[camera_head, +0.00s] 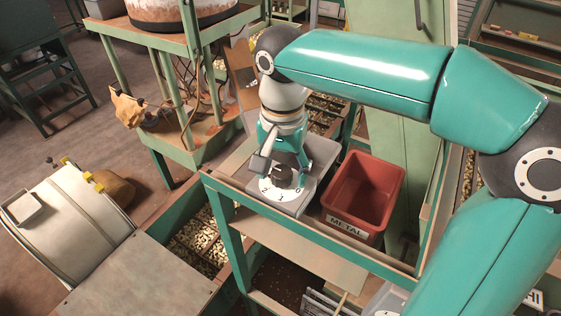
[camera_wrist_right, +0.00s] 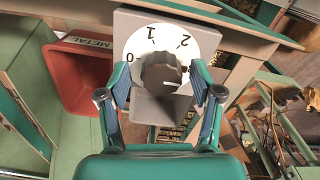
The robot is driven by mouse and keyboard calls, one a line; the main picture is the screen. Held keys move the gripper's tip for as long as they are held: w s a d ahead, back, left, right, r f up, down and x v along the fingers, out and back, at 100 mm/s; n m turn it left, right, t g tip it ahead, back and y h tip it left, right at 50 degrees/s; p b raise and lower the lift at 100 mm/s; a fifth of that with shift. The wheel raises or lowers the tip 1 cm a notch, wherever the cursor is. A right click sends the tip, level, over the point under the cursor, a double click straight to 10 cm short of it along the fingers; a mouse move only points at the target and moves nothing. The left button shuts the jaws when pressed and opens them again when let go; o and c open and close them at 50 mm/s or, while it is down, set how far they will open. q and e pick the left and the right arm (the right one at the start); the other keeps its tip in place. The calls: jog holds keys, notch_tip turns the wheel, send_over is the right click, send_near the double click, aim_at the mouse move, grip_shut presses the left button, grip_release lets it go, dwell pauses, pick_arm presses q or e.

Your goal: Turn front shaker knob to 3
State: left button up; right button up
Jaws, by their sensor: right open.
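The dark grey knob (camera_wrist_right: 160,70) sits in the middle of a white dial (camera_wrist_right: 138,42) on a grey box (camera_wrist_right: 122,24). In the right wrist view the numbers 0, 1 and 2 show; the right finger covers the part of the dial beyond 2. A small pale mark is on the knob's right side. In the head view the knob (camera_head: 283,177) and dial (camera_head: 262,190) lie under my right gripper (camera_head: 281,166). My right gripper (camera_wrist_right: 161,76) is open, with one finger on each side of the knob and a gap on both sides. My left gripper is not in view.
A red bin (camera_head: 363,190) labelled METAL stands right beside the grey box on the green-framed bench (camera_head: 300,232). Trays of nuts (camera_head: 203,240) lie below. A green stand (camera_head: 190,150) with hanging cables is on the left. A metal-covered machine (camera_head: 70,225) is at lower left.

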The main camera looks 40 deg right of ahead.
aim_at(282, 172)
notch_tip(282, 172, up, 12)
dwell(0.5)
jog(key=shift+f, duration=0.2)
